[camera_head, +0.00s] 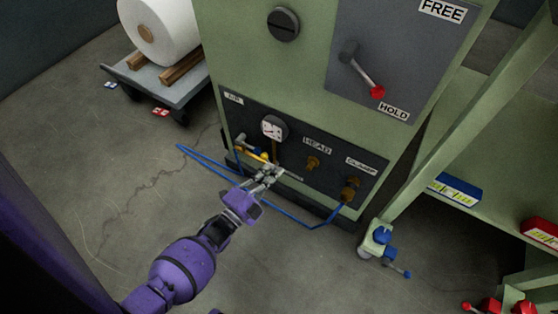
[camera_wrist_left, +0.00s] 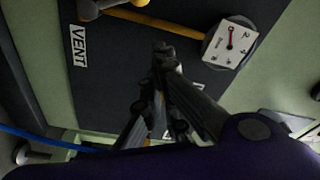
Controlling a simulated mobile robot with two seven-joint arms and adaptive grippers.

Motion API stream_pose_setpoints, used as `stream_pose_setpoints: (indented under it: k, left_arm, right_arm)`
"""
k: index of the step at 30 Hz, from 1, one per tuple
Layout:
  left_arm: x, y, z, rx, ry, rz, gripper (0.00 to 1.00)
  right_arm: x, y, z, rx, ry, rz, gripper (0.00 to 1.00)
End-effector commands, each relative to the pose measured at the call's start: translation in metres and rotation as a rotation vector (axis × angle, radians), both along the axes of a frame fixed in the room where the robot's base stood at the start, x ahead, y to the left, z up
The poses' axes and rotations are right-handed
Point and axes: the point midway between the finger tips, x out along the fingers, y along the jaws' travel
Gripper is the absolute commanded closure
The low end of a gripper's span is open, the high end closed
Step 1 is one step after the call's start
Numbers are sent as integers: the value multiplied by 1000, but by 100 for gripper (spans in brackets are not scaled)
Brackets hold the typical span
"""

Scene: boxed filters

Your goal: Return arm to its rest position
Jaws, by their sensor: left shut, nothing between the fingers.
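My left arm is purple and reaches up from the bottom left in the head view. Its left gripper (camera_head: 268,174) is in front of the dark lower panel (camera_head: 330,175) of the green machine, just below a yellow-handled fitting (camera_head: 250,155). In the left wrist view the gripper's fingers (camera_wrist_left: 163,50) come together at the tips, with nothing held. Past the tips are the dark panel, a brass-coloured pipe (camera_wrist_left: 165,25) and a dial gauge (camera_wrist_left: 230,44). I cannot tell whether the fingertips touch the panel. My right gripper is not in view.
A blue hose (camera_head: 285,213) loops over the floor below the panel, beside the gripper. A low cart (camera_head: 185,85) with a white roll (camera_head: 163,28) stands at the back left. A green shelf (camera_head: 490,160) stands at the right. The floor at left is clear.

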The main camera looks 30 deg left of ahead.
Motion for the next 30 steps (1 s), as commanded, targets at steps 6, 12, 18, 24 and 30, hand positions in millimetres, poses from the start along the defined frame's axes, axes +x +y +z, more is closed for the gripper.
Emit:
stream_pose_setpoints:
  k: [6, 12, 18, 24, 30]
  left_arm:
    - [-37, 5, -1, -1, -2, 0, 100]
    - [-50, 7, -3, -2, -4, -1, 100]
    - [-51, 7, -3, -3, -4, -1, 100]
    - [-44, 13, -18, -101, 94, 26, 100]
    - [-48, 2, -22, -348, 311, 102, 100]
  right_arm:
    - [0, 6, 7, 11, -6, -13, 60]
    - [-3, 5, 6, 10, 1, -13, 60]
    - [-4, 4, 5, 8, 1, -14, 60]
    - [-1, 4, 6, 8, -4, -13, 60]
    - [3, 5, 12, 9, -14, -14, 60]
